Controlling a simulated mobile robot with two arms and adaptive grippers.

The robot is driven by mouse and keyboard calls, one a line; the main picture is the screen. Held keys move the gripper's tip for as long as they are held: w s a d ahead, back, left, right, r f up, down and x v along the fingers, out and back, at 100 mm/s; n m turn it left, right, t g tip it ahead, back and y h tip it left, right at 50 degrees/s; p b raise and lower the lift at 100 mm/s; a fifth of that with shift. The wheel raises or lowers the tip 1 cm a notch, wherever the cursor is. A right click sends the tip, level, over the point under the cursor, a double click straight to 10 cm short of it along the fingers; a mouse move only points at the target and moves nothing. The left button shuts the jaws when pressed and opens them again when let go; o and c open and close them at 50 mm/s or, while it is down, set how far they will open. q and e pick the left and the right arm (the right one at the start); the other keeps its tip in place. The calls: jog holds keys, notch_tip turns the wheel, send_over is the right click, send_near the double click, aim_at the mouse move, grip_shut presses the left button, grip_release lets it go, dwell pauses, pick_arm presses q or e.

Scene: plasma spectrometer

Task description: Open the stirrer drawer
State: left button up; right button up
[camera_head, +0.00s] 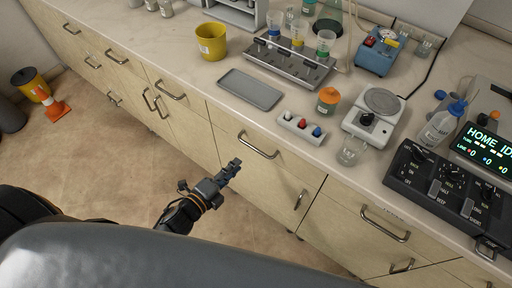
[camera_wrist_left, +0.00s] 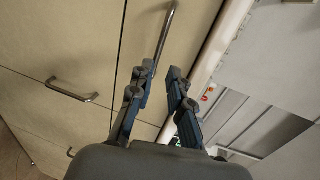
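A white stirrer with a round grey plate (camera_head: 382,102) stands on the counter. Below the counter are pale wood drawers with bar handles. One drawer front (camera_head: 278,162) has a handle (camera_head: 259,147) just above and right of my left gripper (camera_head: 235,166). Another drawer front (camera_head: 345,196), further right, has its own handle (camera_head: 386,226). Both look closed; no label shows which is the stirrer drawer. In the left wrist view my left gripper (camera_wrist_left: 161,78) is open, and a bar handle (camera_wrist_left: 165,35) shows ahead between its fingertips. Contact cannot be told. My right gripper is not in view.
The counter edge (camera_head: 215,96) runs above the drawers. A glass beaker (camera_head: 351,151) and a black control box (camera_head: 450,190) stand near it. An orange cone (camera_head: 55,108) and yellow bin (camera_head: 30,83) are on the floor. The floor before the cabinets is otherwise clear.

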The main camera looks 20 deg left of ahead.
aim_at(254, 148)
pick_arm(q)
jog(key=x, duration=1)
jog(key=shift+w+d+f+p, duration=0.1)
jog(key=shift+w+f+p, duration=0.05)
jog(key=shift+w+p, duration=0.25)
jog(key=shift+s, duration=0.1)
grip_shut()
